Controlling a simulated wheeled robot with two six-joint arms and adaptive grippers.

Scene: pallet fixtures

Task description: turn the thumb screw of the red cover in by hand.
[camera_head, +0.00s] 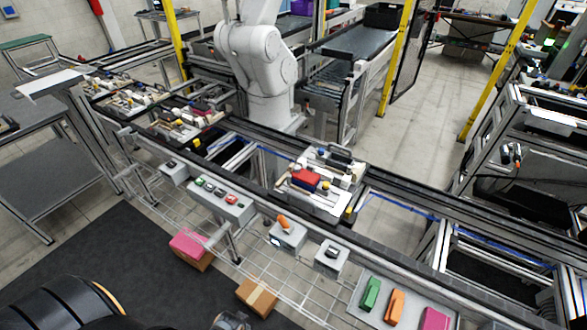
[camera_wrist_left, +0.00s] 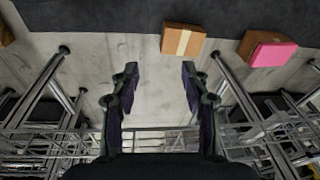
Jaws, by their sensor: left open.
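The red cover (camera_head: 305,179) sits on a pallet fixture (camera_head: 318,205) on the conveyor rail, near the middle of the head view. Small light and dark parts surround it; the thumb screw is too small to tell apart. My left gripper (camera_wrist_left: 157,75) shows in the left wrist view with its two dark fingers wide apart and nothing between them. It points toward the floor, away from the red cover, which is outside that view. My right gripper is not in view.
Button boxes (camera_head: 220,203) and a tray with green, orange and pink blocks (camera_head: 372,318) line the rail's near side. Cardboard boxes lie below, one plain brown (camera_head: 257,297), one pink-topped (camera_head: 188,246). More fixtures stand on the rail at left. A white robot arm (camera_head: 262,60) stands behind the rail.

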